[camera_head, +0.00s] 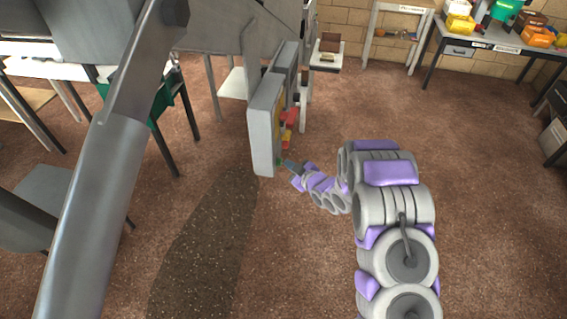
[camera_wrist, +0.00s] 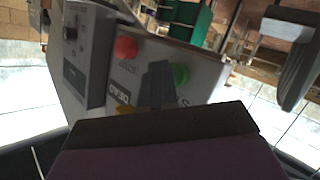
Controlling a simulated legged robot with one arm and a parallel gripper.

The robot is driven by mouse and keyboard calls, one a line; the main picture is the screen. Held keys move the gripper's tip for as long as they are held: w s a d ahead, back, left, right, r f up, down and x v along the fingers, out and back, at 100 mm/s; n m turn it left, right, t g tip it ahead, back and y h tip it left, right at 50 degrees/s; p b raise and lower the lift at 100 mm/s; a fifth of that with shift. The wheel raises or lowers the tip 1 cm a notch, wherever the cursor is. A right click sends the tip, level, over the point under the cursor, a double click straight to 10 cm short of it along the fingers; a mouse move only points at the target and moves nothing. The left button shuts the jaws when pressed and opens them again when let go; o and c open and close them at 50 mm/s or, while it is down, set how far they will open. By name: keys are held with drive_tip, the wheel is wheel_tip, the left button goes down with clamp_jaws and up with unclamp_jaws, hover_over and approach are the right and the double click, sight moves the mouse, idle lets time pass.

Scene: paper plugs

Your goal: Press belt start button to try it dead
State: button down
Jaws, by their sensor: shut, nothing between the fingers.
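A grey control panel (camera_head: 264,128) faces right in the head view, and its front fills the middle of the wrist view (camera_wrist: 205,68). A round green button (camera_wrist: 180,74) sits on it, with a red button (camera_wrist: 126,47) beside it. A green spot at the panel's lower edge (camera_head: 279,161) shows in the head view. My gripper (camera_head: 288,164) is shut and empty, its tip close to the panel face by the green button. In the wrist view the dark fingers (camera_wrist: 158,75) overlap the panel between the two buttons. I cannot tell whether they touch it.
A second grey box with a black knob (camera_wrist: 70,33) adjoins the panel. A yellow part (camera_wrist: 124,109) is partly hidden by my gripper. A grey sloping beam (camera_head: 105,190) stands at left. A bench with yellow and orange bins (camera_head: 470,45) is far right. Open brown floor lies right.

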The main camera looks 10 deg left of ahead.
drive_tip(key=shift+d, duration=0.85)
drive_tip(key=shift+s+d+p, duration=0.15)
drive_tip(key=shift+d+p, duration=0.25)
drive_tip(key=shift+d, duration=2.15)
